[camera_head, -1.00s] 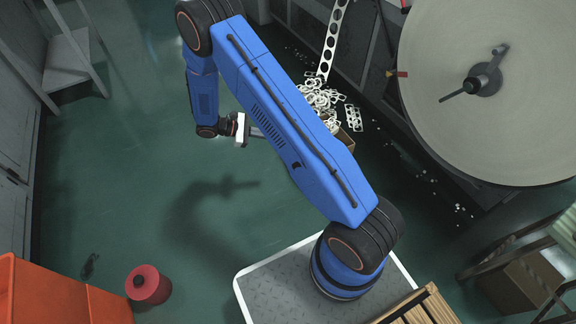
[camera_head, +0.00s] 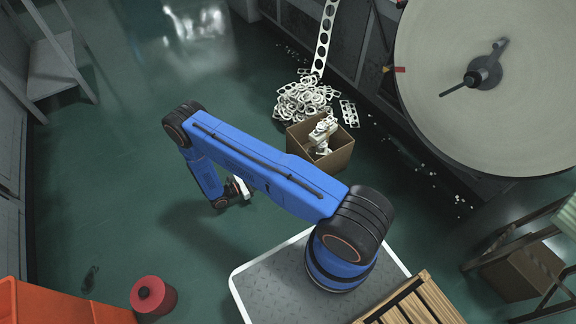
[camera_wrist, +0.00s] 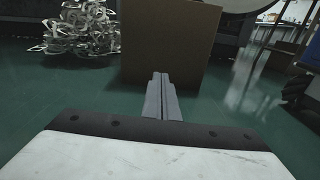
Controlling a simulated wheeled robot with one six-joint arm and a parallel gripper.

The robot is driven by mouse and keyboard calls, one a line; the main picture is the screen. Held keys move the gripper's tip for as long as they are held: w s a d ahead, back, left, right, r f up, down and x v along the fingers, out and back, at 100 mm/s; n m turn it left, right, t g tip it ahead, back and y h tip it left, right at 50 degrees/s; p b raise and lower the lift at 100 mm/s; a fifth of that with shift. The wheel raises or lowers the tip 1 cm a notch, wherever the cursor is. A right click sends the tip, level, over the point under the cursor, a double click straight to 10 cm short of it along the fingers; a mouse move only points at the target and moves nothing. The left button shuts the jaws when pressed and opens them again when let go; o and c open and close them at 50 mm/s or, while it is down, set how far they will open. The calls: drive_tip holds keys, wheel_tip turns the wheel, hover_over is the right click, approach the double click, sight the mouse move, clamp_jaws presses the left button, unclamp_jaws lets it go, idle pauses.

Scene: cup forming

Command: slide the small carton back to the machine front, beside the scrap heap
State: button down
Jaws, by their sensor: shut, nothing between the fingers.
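The small carton (camera_head: 341,155) is an open brown box on the green floor, with some white scrap strips inside. It stands just in front of the scrap heap (camera_head: 304,98), a pile of pale punched strips. In the wrist view the carton's plain side (camera_wrist: 170,40) faces me, and the heap (camera_wrist: 82,32) is to its left. My gripper (camera_wrist: 161,78) is shut and empty, its fingertips pointing at the lower part of that side. I cannot tell whether they touch it.
The machine front (camera_head: 350,45) runs behind the heap, with a large pale disc (camera_head: 490,80) at the right. A punched strip (camera_head: 325,38) hangs down to the heap. A red spool (camera_head: 153,296) and an orange bin (camera_head: 45,305) stand lower left.

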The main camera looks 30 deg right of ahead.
wheel_tip(320, 180, down, 2)
drive_tip(key=shift+s+n+t, duration=0.15)
drive_tip(key=shift+n+t, duration=0.15)
drive_tip(key=shift+d+f, duration=0.1)
drive_tip(key=shift+d, duration=0.05)
drive_tip(key=d, duration=1.3)
drive_tip(key=shift+w+d, duration=0.2)
drive_tip(key=shift+d, duration=0.15)
drive_tip(key=shift+d, duration=0.2)
drive_tip(key=d, duration=1.6)
drive_tip(key=shift+w+d, duration=0.2)
drive_tip(key=shift+w, duration=0.1)
